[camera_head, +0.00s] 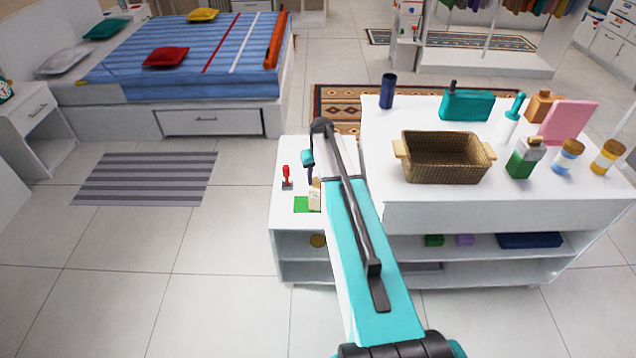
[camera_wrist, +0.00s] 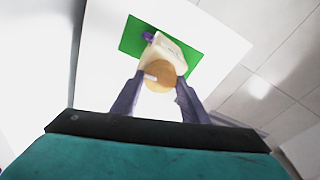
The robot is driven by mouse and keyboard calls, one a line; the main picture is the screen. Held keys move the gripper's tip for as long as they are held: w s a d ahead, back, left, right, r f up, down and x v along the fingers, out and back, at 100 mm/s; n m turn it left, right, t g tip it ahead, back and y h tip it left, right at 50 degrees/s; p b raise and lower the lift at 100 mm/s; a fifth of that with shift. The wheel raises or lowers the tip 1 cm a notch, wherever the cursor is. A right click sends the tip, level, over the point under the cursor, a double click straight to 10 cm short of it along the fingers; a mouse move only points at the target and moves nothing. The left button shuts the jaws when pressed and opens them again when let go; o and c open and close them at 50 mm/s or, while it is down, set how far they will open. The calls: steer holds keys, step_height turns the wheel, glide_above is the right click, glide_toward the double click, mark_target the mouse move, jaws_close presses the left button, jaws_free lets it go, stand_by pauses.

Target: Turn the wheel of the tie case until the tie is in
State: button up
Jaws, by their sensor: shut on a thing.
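The cream tie case (camera_wrist: 176,52) stands on a green mat (camera_wrist: 133,36) in the wrist view. Its round tan wheel (camera_wrist: 160,75) faces my gripper. A small purple piece, apparently the tie (camera_wrist: 148,37), shows at the case's upper left; how much of it is inside I cannot tell. My gripper (camera_wrist: 158,84) has one finger on each side of the wheel and is shut on it. In the head view, the case (camera_head: 314,197) and green mat (camera_head: 301,204) are partly hidden by my arm, with my gripper (camera_head: 309,176) just above the case.
A red object on a dark base (camera_head: 286,177) stands left of the case on the low white cabinet (camera_head: 283,222). The higher white counter (camera_head: 400,205) at right carries a wicker basket (camera_head: 445,160) and several bottles. Open tiled floor lies to the left.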

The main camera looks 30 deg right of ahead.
steer(key=m, duration=0.4)
steer(key=shift+m+h, duration=0.3)
steer(key=shift+m+g, duration=0.4)
steer(key=shift+m, duration=1.6)
steer(key=o, duration=0.8)
